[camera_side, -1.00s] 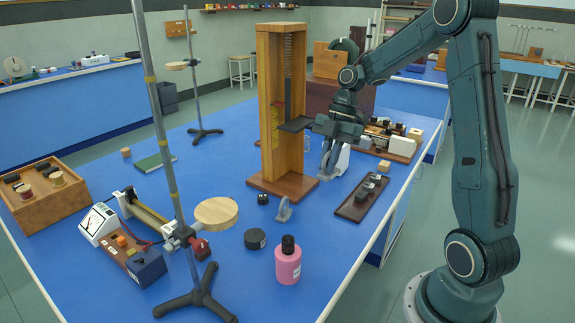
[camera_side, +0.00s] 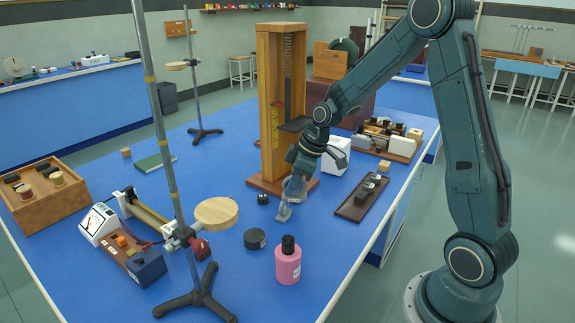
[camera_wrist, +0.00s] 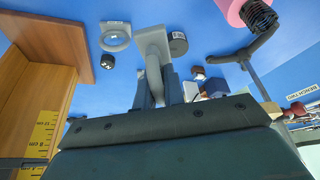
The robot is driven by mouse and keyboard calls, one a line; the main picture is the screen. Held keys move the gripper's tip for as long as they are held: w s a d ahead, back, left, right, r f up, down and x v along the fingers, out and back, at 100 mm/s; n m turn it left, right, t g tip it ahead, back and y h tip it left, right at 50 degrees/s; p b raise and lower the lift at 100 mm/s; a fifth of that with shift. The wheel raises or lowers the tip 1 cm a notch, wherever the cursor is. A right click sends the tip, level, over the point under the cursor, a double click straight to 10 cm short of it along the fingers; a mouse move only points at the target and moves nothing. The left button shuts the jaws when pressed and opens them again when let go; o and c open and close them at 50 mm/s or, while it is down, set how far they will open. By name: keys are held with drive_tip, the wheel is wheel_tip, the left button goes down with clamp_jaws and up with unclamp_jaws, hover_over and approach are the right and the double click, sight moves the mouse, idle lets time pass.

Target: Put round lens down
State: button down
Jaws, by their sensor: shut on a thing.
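My gripper (camera_side: 294,188) is shut on a light grey piece, which I take to be the round lens in its mount. In the wrist view the lens (camera_wrist: 153,45) sits between the fingers (camera_wrist: 158,92), with a flat foot end pointing away and a curved edge near the fingers. In the side view it is small and partly hidden by the gripper, low over the blue table; I cannot tell whether it touches. Another grey ring-shaped piece (camera_wrist: 115,37) stands on the table close by, also seen in the side view (camera_side: 283,213).
A wooden tower (camera_side: 266,110) stands right behind my gripper. A small black knob (camera_side: 263,198), a black disc (camera_side: 255,239) and a pink bottle (camera_side: 288,264) are in front. A dark tray (camera_side: 360,198) lies to the right. A tripod stand (camera_side: 197,298) rises at front left.

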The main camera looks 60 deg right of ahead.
wheel_tip(320, 180, down, 3)
drive_tip(key=w+a+m+h, duration=0.2)
drive_tip(key=w+a+m, duration=0.1)
drive_tip(key=m, duration=0.3)
wheel_tip(320, 180, up, 23)
drive_tip(key=m+h, duration=0.3)
drive_tip(key=m, duration=0.6)
hover_over(339, 143)
drive_tip(key=s+a, duration=0.1)
drive_tip(key=shift+f+g, duration=0.1)
drive_tip(key=shift+g, duration=0.2)
drive_tip(key=shift+f, duration=0.1)
wheel_tip(339, 143, down, 16)
drive_tip(key=shift+r, duration=0.2)
drive_tip(key=shift+f, duration=2.15)
